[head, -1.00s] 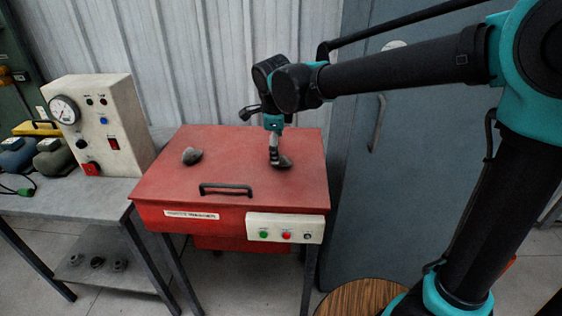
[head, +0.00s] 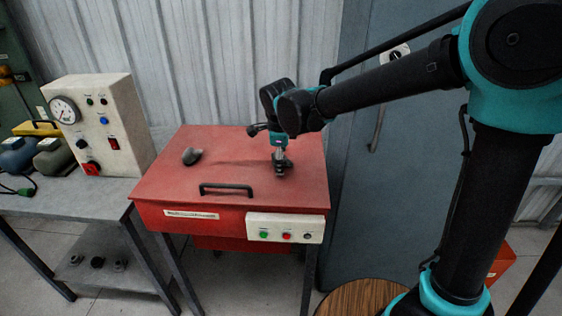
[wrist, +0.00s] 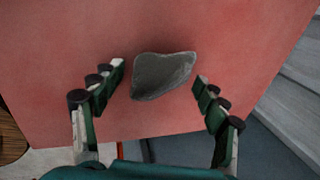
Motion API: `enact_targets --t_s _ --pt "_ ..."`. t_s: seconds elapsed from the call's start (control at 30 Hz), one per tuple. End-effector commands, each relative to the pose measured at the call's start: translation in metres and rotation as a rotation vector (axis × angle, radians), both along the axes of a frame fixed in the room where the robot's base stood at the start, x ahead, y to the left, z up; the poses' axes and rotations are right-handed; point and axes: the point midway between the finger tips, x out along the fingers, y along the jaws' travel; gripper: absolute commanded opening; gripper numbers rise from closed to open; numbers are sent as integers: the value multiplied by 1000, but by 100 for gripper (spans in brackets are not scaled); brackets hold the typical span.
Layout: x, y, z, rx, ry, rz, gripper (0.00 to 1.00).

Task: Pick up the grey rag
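A grey rag (wrist: 163,75), a small crumpled piece, lies on the red lid (wrist: 215,25) in the wrist view. My gripper (wrist: 159,74) is open, with one finger on each side of the rag and a gap visible on both sides. In the head view my gripper (head: 281,170) points down, low over the right half of the red lid (head: 235,150), and mostly hides the rag there. Whether the fingertips touch the lid I cannot tell.
A second dark grey lump (head: 192,156) lies on the left of the lid. A black handle (head: 226,189) stands at the lid's front, above a button panel (head: 285,228). A grey bench (head: 80,195) with a gauge box (head: 95,125) stands left. A corrugated wall (head: 200,60) is behind.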

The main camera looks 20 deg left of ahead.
Motion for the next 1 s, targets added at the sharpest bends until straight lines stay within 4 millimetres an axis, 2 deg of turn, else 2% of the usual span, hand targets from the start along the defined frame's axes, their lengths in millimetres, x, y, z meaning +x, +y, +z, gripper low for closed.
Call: enact_targets --t_s 0.03,0.3,0.57,0.73,0.87,1.0 --pt "0 0 0 0 0 0 62" --pt "0 0 0 0 0 0 30" --pt "0 0 1 0 0 0 30" --pt "0 0 9 0 0 0 30" --pt "0 0 26 0 0 0 30" --pt "-1 -1 59 0 0 0 30"
